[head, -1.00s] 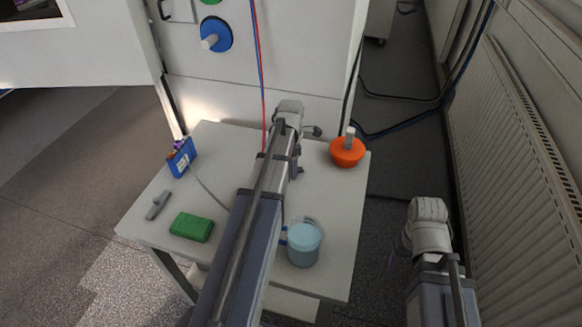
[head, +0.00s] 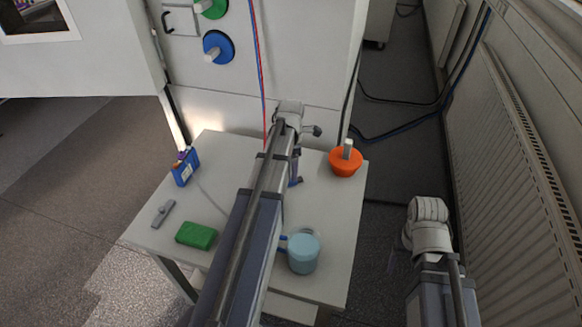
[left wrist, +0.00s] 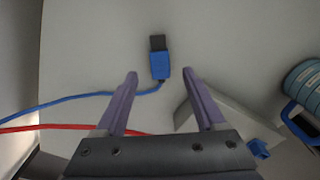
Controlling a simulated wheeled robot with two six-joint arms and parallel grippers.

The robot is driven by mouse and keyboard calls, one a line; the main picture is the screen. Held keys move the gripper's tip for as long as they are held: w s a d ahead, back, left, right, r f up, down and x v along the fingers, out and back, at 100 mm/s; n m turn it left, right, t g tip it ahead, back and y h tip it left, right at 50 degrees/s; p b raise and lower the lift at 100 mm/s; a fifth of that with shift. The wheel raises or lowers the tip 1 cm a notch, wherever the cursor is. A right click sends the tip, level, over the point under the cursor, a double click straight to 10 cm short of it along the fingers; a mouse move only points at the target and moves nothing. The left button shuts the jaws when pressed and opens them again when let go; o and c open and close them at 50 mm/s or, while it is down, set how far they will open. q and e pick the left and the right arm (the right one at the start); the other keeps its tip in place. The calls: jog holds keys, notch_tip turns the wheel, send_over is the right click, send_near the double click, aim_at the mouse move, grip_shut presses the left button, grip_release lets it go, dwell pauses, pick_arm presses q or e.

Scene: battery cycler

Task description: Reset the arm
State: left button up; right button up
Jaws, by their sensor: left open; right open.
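My left arm reaches in over the white table, and its gripper (head: 296,181) hangs above the table near the back, partly hidden by the arm. In the left wrist view the left gripper (left wrist: 160,74) is open and empty. A blue cable connector with a dark end (left wrist: 158,58) lies just beyond and between its fingertips, with no visible contact. My right arm's wrist (head: 430,228) is off the table to the right, above the floor; its fingers are mostly hidden.
A white cabinet stands behind. A radiator (head: 525,160) runs along the right wall.

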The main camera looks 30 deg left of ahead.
pick_arm(q)
jog(key=shift+r+p, duration=0.95)
jog(key=shift+r, duration=0.55)
pick_arm(e)
notch_tip(320, 180, up, 3)
jog(key=shift+f, duration=0.1)
pick_arm(q)
jog(key=shift+f, duration=0.1)
jog(key=shift+d, duration=0.35)
jog(key=s+d+m, duration=0.5)
jog(key=d+m, duration=0.5)
jog(key=s+d+m, duration=0.5)
jog(key=d+m, duration=0.4)
jog(key=m, duration=0.2)
jog(key=s+d+m+y, duration=0.1)
jog(key=s+d+m, duration=0.5)
jog(key=d+m, duration=0.4)
jog(key=shift+d, duration=0.35)
